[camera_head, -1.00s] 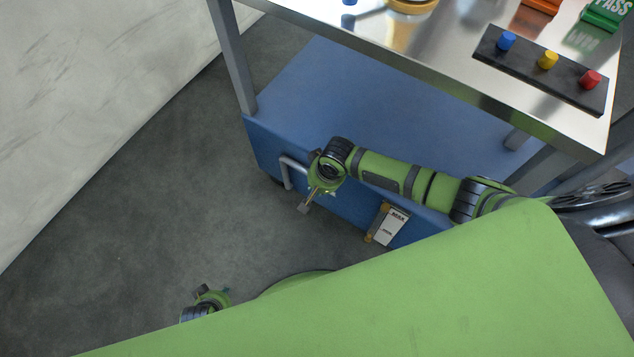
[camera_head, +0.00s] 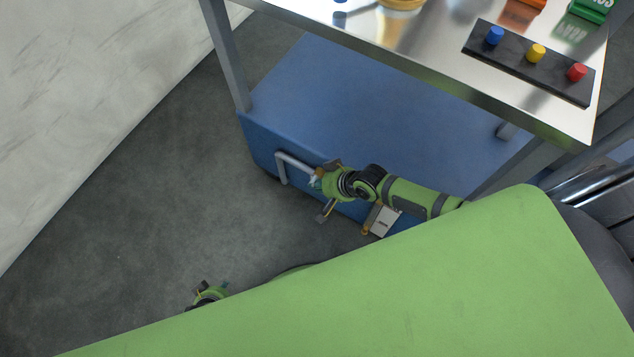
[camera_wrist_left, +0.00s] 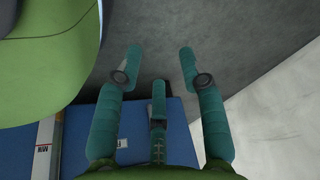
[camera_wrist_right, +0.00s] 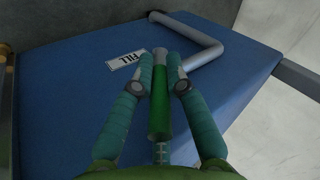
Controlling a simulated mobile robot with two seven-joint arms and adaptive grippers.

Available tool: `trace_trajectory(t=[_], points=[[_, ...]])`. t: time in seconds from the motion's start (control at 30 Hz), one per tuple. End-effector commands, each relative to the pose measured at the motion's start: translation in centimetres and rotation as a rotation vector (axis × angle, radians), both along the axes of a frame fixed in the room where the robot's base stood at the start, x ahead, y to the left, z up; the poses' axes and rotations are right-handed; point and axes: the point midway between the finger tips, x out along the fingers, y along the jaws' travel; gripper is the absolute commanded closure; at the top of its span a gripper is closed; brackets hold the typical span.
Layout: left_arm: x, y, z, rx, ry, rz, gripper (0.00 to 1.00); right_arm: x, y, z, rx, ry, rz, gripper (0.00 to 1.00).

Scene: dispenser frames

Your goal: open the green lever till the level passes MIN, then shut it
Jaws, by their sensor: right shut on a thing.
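The green lever (camera_wrist_right: 159,112) lies between the fingers of my right gripper (camera_wrist_right: 161,72) in the right wrist view. The fingers are shut on it, below its grey end. In the head view my right gripper (camera_head: 316,180) is at the blue cabinet's front, by the grey pipe (camera_head: 283,168); the lever cannot be made out there. The level gauge (camera_head: 386,221) is partly covered by my right arm. Its MIN mark shows on the gauge in the left wrist view (camera_wrist_left: 45,142), but the level cannot be read. My left gripper (camera_wrist_left: 160,62) is open and empty.
A FILL label (camera_wrist_right: 127,59) is on the blue face (camera_wrist_right: 65,100) beside the lever. Above the cabinet, a steel tabletop (camera_head: 430,60) carries a black strip (camera_head: 512,62) with blue, yellow and red buttons. Bare grey floor (camera_head: 190,180) lies left of the cabinet.

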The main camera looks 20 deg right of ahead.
Motion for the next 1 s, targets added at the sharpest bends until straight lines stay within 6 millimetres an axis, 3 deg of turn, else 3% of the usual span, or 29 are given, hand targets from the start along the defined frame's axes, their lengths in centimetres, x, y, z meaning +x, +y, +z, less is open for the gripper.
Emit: trace_trajectory(t=[0.73, 0.8, 0.83, 1.0], points=[[-0.34, -0.20, 0.31, 0.003, 0.037, 0.007, 0.60, -0.58, -0.11, -0.53, 0.056, -0.064, 0.002, 1.00], [-0.34, -0.21, 0.31, 0.003, 0.037, 0.007, 0.60, -0.57, -0.10, -0.52, 0.056, -0.063, 0.003, 0.65], [-0.34, -0.21, 0.31, 0.002, 0.037, 0.007, 0.60, -0.55, -0.10, -0.51, 0.056, -0.064, 0.002, 0.61], [-0.35, -0.21, 0.32, 0.002, 0.036, 0.006, 0.60, -0.41, -0.14, -0.41, 0.056, -0.068, 0.002, 0.61]])
